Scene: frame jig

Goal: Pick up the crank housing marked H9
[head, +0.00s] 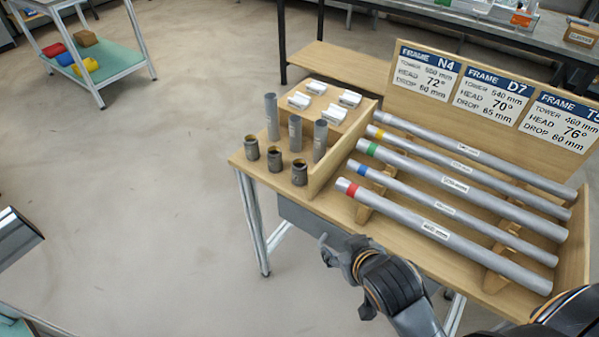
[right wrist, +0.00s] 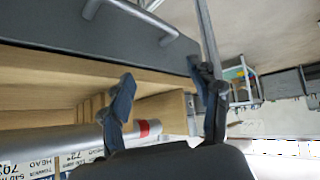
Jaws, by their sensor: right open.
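Three short dark cylinders with brass-coloured openings stand upright in a row at the bench's front left, and they look like the crank housings: a left one (head: 251,148), a middle one (head: 275,160) and a right one (head: 300,173). No H9 mark is legible on them. My right gripper (head: 340,265) is open and empty, in front of the bench edge and to the lower right of the housings. My left gripper is not in view.
Three upright grey tubes (head: 295,134) stand just behind the housings, with white labelled blocks (head: 327,103) beyond. Long tubes with colour bands (head: 440,232) rest on wooden supports to the right. Frame signs (head: 493,96) stand behind. Floor left of the bench (head: 150,200) is clear.

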